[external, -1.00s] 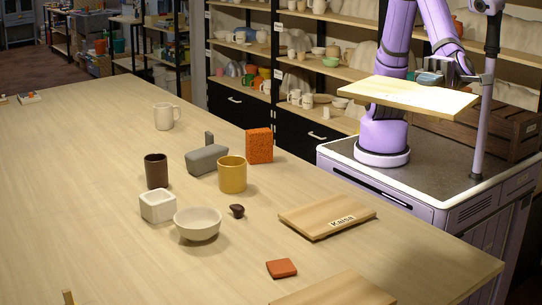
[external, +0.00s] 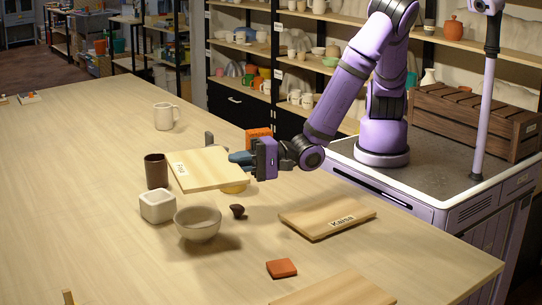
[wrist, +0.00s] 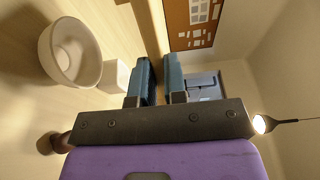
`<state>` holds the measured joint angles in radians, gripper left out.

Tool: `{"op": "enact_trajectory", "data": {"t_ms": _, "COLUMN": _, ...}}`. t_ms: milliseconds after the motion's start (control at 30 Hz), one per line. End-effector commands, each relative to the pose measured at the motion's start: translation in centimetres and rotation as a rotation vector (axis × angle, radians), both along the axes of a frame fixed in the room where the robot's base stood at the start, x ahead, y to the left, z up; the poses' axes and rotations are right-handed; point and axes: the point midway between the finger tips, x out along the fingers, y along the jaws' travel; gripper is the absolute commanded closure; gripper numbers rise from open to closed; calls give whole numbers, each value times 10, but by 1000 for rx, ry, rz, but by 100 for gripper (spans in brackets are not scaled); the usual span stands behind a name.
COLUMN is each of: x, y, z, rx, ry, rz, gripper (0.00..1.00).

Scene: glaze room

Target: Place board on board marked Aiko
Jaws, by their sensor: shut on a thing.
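My gripper (external: 243,158) is shut on the right edge of a light wooden board (external: 212,172). The board is held roughly level above the table, over the mug area. A small white label with dark letters lies near its left edge, too small and turned to read surely. In the wrist view my gripper's two fingers (wrist: 160,82) are close together with a pale wooden strip between them, likely the board edge-on. Another board (external: 308,219) lies on the table, its label reading something like "Kaisa". A third board (external: 340,291) is cut off at the bottom edge, with no label visible.
A dark lump (external: 237,211) and orange block (external: 281,268) lie nearby.

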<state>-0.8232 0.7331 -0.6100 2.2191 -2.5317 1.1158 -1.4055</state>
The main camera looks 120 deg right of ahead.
Motion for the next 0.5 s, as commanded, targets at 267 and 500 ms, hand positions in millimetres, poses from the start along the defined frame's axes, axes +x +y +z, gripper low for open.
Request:
{"op": "enact_trajectory", "data": {"t_ms": 267, "x": -8, "y": -88, "z": -21, "rx": -1, "ry": 0, "rz": -50, "gripper": 100}}
{"op": "enact_trajectory", "data": {"t_ms": 500, "x": -12, "y": -82, "z": -26, "rx": 1, "ry": -7, "rz": -35, "gripper": 100}}
